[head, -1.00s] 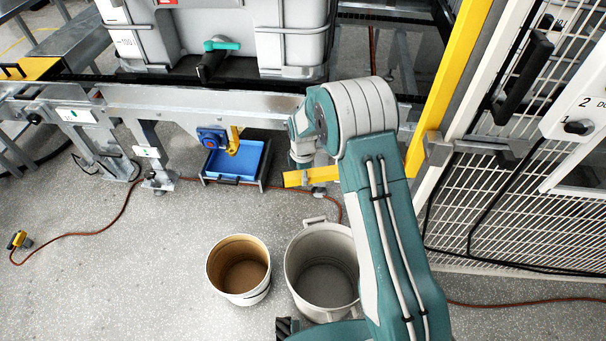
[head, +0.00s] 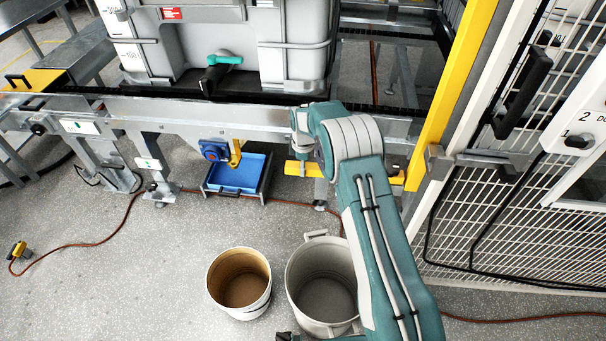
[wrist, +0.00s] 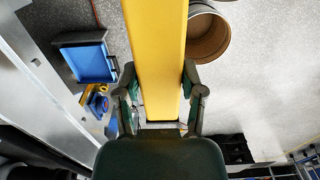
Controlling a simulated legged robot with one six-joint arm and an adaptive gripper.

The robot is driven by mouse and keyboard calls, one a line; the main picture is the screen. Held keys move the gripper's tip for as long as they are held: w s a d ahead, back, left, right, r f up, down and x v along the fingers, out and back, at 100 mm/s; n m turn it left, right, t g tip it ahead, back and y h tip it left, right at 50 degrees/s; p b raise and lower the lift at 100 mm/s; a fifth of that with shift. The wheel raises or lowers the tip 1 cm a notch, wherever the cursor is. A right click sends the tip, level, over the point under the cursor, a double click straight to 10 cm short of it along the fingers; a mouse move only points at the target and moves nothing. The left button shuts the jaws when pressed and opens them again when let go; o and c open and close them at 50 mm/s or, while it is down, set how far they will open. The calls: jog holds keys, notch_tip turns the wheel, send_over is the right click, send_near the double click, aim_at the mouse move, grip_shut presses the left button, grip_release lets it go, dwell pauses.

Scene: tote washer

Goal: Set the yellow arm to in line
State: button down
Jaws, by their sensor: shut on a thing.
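The yellow arm (head: 293,168) is a flat bar below the conveyor rail. It runs nearly level across the head view, roughly along the rail, and passes behind my arm to the right. In the wrist view the yellow arm (wrist: 158,40) runs straight up the picture from between my fingers. My gripper (wrist: 162,82) is shut on it, one finger against each side. In the head view my gripper (head: 303,150) is at the bar's left end, partly hidden by my wrist.
A blue tray (head: 238,178) stands under a blue valve (head: 213,150) with a small yellow handle. Two buckets, brown-lined (head: 240,283) and grey (head: 322,285), stand on the floor in front. A mesh fence (head: 490,215) closes the right. The rail (head: 180,112) runs behind.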

jog(key=shift+w+f, duration=0.2)
jog(key=shift+w, duration=0.05)
jog(key=shift+c, duration=1)
grip_release()
jog(key=shift+r, duration=0.1)
notch_tip(320, 180, up, 12)
jog(key=shift+w+a, duration=0.1)
